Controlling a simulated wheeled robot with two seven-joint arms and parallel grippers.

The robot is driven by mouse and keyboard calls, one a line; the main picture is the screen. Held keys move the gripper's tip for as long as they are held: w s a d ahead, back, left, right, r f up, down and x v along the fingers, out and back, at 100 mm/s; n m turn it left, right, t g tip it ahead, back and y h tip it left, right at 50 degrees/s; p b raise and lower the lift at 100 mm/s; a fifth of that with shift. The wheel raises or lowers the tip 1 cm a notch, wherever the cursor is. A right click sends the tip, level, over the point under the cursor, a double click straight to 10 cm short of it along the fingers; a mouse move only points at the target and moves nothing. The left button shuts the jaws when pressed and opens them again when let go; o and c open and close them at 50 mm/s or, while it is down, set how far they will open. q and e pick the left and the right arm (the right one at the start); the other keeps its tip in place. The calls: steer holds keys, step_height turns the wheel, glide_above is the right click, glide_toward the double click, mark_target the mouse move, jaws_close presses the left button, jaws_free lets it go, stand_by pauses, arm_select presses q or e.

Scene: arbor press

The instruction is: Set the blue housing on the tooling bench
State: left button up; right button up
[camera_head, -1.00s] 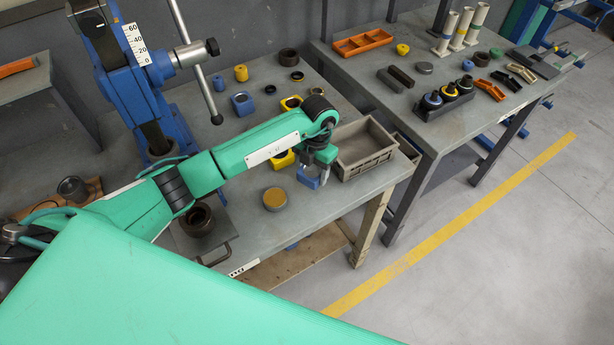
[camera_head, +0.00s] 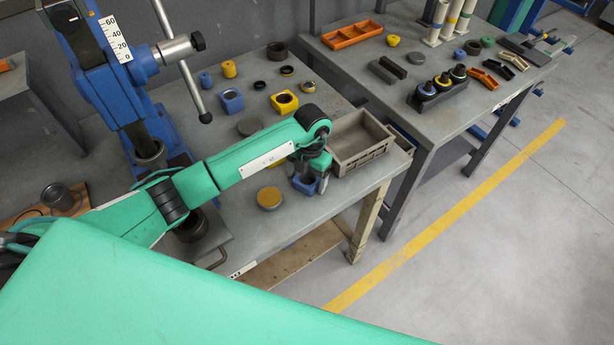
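The blue housing (camera_head: 306,187) is a small blue block at the front right of the tooling bench (camera_head: 330,215), just left of the grey tray. My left gripper (camera_head: 307,176) points down onto it from above. Its fingers are around the housing's upper part and look shut on it. The fingers and wrist hide much of the housing. I cannot tell whether its underside touches the bench top. A second blue housing (camera_head: 231,100), with a round bore, stands farther back on the bench. My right gripper is out of view.
The grey tray (camera_head: 345,165) is close beside the gripper. A round tan-topped part (camera_head: 269,198) sits to its left. Yellow housings (camera_head: 284,102), rings and a blue press (camera_head: 110,75) are behind. Bare bench lies in front. A second bench (camera_head: 440,115) with parts stands right.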

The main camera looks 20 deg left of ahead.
arm_select(q)
steer(key=shift+r, duration=0.1)
steer(key=shift+r, duration=0.25)
step_height(320, 180, up, 12)
steer(key=w+p, duration=0.1)
steer(key=p, duration=0.5)
steer(key=shift+w+d, duration=0.15)
steer(key=shift+d, duration=0.1)
steer(key=shift+f, duration=0.2)
